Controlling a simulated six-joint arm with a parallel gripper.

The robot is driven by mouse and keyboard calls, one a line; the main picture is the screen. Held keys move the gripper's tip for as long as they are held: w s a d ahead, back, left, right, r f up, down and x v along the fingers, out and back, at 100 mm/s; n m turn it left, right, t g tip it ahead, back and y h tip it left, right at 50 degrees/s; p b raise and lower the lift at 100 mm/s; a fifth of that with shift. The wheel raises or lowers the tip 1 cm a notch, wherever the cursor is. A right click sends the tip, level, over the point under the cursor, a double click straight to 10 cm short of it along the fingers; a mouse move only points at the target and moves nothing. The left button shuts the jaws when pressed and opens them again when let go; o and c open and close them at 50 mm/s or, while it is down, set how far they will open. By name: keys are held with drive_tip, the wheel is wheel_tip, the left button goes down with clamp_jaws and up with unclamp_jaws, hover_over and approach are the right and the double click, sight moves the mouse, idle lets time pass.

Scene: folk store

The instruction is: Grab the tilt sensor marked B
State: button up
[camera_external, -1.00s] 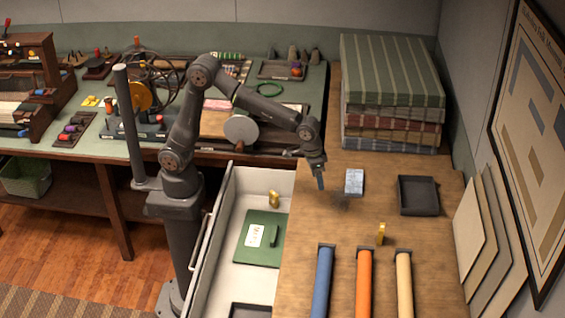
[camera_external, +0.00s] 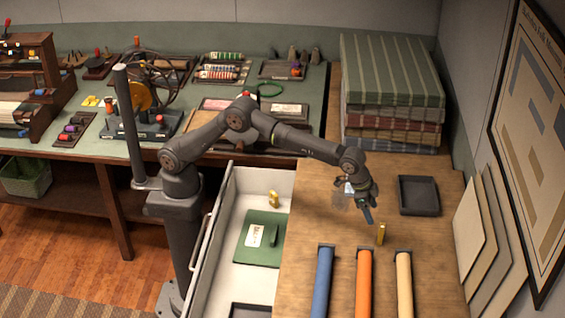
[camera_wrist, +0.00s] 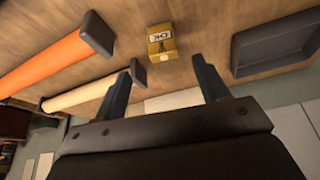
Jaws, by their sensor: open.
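A small yellow block (camera_external: 381,234) stands on the wooden counter, behind the ends of the coloured rolls. In the wrist view the yellow block (camera_wrist: 162,46) shows dark marks on a pale label; I cannot read a clear B. A second yellow block (camera_external: 273,199) stands in the open white drawer; its marking is too small to read. My gripper (camera_external: 368,215) is above the counter, just left of and behind the first block. In the wrist view my gripper (camera_wrist: 163,72) has its fingers apart and empty, with that block beyond the tips, apart from them.
Blue, orange (camera_external: 365,280) and cream (camera_external: 404,280) rolls lie in front. A dark tray (camera_external: 419,196) sits to the right, and stacked striped cloths (camera_external: 392,75) stand behind. The drawer (camera_external: 226,255) holds a green board (camera_external: 245,258). Boards lean at the right wall.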

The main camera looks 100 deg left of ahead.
sight(385, 231)
drive_tip(key=x, duration=0.5)
drive_tip(key=shift+f, duration=0.15)
drive_tip(key=shift+w+x, duration=0.15)
drive_tip(key=shift+x, duration=1.45)
drive_tip(key=shift+w+x, duration=0.2)
drive_tip(key=shift+x, duration=1.35)
drive_tip(key=c, duration=1.1)
